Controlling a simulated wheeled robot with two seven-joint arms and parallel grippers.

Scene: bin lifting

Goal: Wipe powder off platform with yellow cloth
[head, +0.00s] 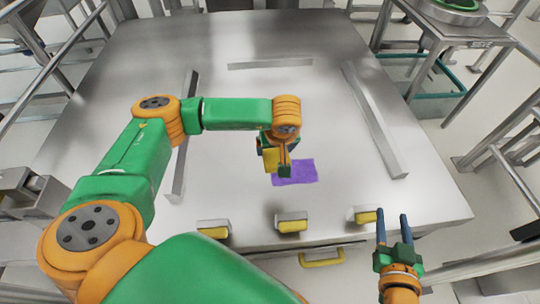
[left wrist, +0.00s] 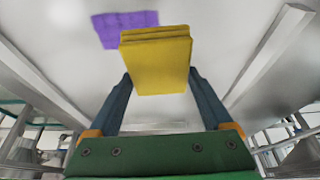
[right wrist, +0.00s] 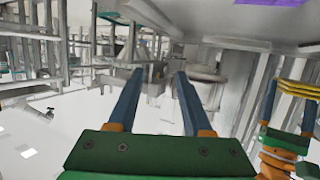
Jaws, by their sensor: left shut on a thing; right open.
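The yellow cloth (left wrist: 157,65) is a folded block held between the fingers of my left gripper (left wrist: 160,88). In the head view my left gripper (head: 284,168) is over the platform, with the cloth (head: 271,160) at its left side. A purple powder patch (head: 297,172) lies on the metal platform (head: 260,110), partly behind the gripper. The powder also shows in the left wrist view (left wrist: 122,27), just beyond the cloth. My right gripper (head: 393,228) is open and empty, in front of the platform's front edge.
Raised metal bars stand on the platform at the left (head: 186,135), back (head: 270,64) and right (head: 374,120). Several yellow-faced blocks, such as one at the middle (head: 291,222), line the front edge. A yellow handle (head: 321,258) is below it.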

